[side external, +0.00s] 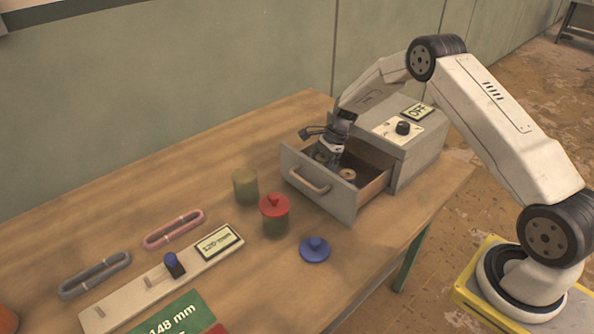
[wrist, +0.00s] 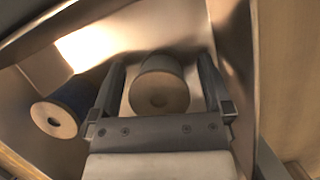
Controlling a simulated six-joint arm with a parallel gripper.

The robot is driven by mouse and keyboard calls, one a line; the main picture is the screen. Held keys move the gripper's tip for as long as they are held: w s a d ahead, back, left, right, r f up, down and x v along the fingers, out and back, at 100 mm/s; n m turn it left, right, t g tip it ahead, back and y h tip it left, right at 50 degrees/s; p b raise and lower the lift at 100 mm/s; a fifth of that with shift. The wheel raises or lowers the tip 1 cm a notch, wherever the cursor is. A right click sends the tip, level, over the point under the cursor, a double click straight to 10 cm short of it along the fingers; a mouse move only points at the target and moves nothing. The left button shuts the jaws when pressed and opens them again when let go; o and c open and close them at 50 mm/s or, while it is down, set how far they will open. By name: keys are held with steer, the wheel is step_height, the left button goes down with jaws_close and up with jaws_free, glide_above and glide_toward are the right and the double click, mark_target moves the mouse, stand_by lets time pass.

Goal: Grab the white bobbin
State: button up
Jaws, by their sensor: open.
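In the wrist view my gripper (wrist: 162,64) is open, with one finger on each side of this bobbin. I cannot tell whether either finger touches it. A second bobbin (wrist: 58,112), with dark blue winding and a tan end, lies to the left, outside the fingers. In the side view my gripper (side external: 330,158) reaches down into the drawer (side external: 318,190), and round bobbin ends show there, partly hidden by it.
The drawer walls stand close around my gripper. The grey cabinet (side external: 405,150) with a knob and an "OFF" display is behind. On the table are an olive canister (side external: 245,187), a red-lidded canister (side external: 274,219), a blue lid (side external: 314,250) and a slider panel (side external: 150,290).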

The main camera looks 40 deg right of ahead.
stand_by(0.4)
steer(key=c, duration=1.3)
steer(key=shift+r, duration=0.15)
steer(key=shift+r, duration=0.8)
steer(key=s+a+r, duration=0.2)
steer(key=s+r, duration=0.9)
steer(key=s, duration=0.2)
steer(key=shift+s+a, duration=0.25)
steer(key=shift+s, duration=0.15)
